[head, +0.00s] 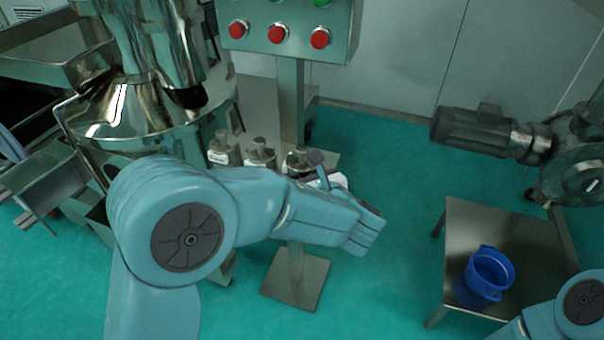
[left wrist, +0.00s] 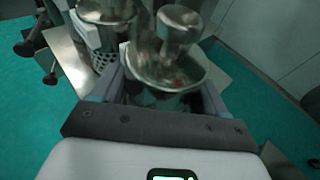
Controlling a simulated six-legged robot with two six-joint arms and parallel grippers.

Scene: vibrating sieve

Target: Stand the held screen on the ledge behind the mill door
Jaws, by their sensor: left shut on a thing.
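My left gripper (head: 368,228) is shut on a metal screen, held in front of the control post. In the head view mostly its knob (head: 317,158) and stem show above my gripper; the rest is hidden. In the left wrist view the screen (left wrist: 165,75) sits between the two fingers, knob upward, a little blurred. The mill (head: 575,175), shiny steel with a dark motor (head: 470,130), is at the right edge, well apart from my gripper. Its door and the ledge cannot be made out. My right gripper is out of view; only part of that arm shows at lower right.
Several similar knobbed pieces (head: 260,152) stand in a row behind my left arm. The control box (head: 290,30) with red buttons stands on a post (head: 290,110). A blue pot (head: 490,270) sits on a metal table (head: 480,220). Green floor lies clear between post and table.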

